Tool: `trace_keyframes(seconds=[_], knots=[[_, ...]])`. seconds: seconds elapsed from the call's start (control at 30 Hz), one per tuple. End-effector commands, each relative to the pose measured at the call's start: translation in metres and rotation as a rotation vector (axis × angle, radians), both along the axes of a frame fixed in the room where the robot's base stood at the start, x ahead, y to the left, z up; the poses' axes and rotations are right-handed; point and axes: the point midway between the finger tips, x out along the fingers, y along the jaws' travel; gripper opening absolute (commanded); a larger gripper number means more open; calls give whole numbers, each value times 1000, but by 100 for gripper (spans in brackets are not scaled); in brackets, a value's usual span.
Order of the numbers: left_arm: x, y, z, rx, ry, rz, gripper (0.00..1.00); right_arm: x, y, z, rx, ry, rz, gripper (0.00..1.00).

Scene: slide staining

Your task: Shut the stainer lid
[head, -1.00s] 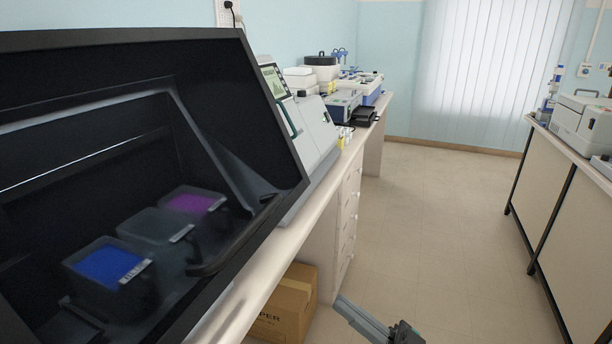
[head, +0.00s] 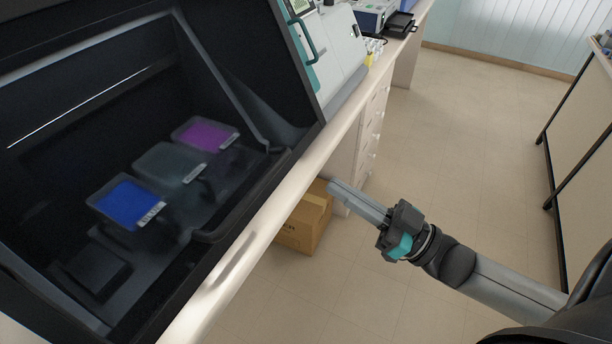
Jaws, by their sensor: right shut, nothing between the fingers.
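The stainer (head: 215,236) is a large dark cabinet with a black rim, filling the left of the head view on the counter. Its inside shows blue (head: 127,203), clear grey (head: 170,163) and purple (head: 206,135) stain troughs in a slanting row. The dark, see-through front makes the lid's exact position hard to tell. My right gripper (head: 334,188) is shut and empty. It points left toward the counter, in front of the counter's edge and apart from the stainer. My left gripper is not in view.
The white counter edge (head: 262,225) runs diagonally between the stainer and my right arm. A white instrument (head: 335,50) stands beyond the stainer. A cardboard box (head: 303,225) sits on the floor by the counter. Open floor lies to the right, before another bench (head: 585,140).

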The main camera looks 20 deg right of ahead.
Motion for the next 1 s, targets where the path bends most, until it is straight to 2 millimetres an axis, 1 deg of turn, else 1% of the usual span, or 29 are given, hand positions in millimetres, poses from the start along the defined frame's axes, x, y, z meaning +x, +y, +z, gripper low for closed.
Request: trace_keyframes(seconds=[0.03, 0.2, 0.3, 0.43, 0.63, 1.0], knots=[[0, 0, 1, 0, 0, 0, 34, 7, 6, 5, 1, -5, 0, 0], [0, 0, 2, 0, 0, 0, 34, 28, 22, 15, 3, -4, 1, 0], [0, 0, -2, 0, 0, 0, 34, 36, 28, 5, 2, -2, -1, 0], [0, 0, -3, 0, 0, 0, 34, 45, 35, 0, 2, 0, -1, 0], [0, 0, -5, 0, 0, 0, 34, 53, 41, -5, 1, 0, 0, 0], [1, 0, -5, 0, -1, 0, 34, 53, 42, -6, 1, 1, 0, 0]])
